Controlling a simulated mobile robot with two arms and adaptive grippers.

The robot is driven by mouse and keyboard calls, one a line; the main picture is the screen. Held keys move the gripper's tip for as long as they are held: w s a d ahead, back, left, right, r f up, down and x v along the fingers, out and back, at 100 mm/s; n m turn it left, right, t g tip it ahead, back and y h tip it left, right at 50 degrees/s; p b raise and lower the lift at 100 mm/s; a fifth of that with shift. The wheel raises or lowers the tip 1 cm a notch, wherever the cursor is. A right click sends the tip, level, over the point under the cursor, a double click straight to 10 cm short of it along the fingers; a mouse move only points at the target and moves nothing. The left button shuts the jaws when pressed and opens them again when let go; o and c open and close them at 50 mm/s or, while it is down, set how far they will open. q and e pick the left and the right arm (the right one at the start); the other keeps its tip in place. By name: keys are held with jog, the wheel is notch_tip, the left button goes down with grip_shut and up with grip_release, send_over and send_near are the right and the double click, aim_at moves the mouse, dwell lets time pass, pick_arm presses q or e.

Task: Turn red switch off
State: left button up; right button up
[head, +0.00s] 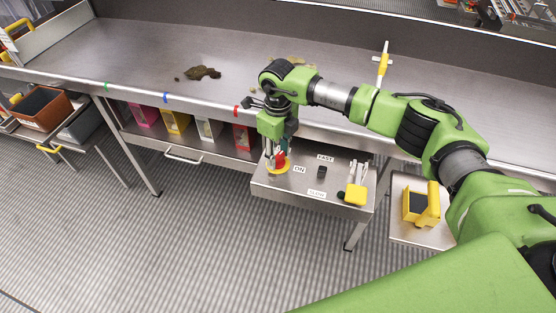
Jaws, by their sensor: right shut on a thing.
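The red switch (281,160) stands on a yellow round base (278,169) at the left part of the metal control box (330,201). An "ON" label (299,169) lies just right of it. My right gripper (275,155) points down over the switch and is shut on it. The gripper and wrist hide part of the switch, so its exact turn angle cannot be told. My left gripper is not in view.
A black switch (321,172) and a yellow-based lever (355,194) share the box top. The long metal table (150,50) runs behind, with brown clumps (203,72) on it. Coloured bins (176,122) sit under its edge. Open floor lies in front.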

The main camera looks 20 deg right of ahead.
aim_at(278, 156)
jog(key=n+b, duration=0.2)
jog(key=n, duration=0.1)
jog(key=shift+f, duration=0.1)
jog(key=shift+n+b, duration=0.5)
jog(key=shift+b, duration=0.05)
jog(key=o, duration=1.1)
jog(key=shift+r, duration=0.2)
notch_tip(278, 156, up, 12)
jog(key=shift+f, duration=0.1)
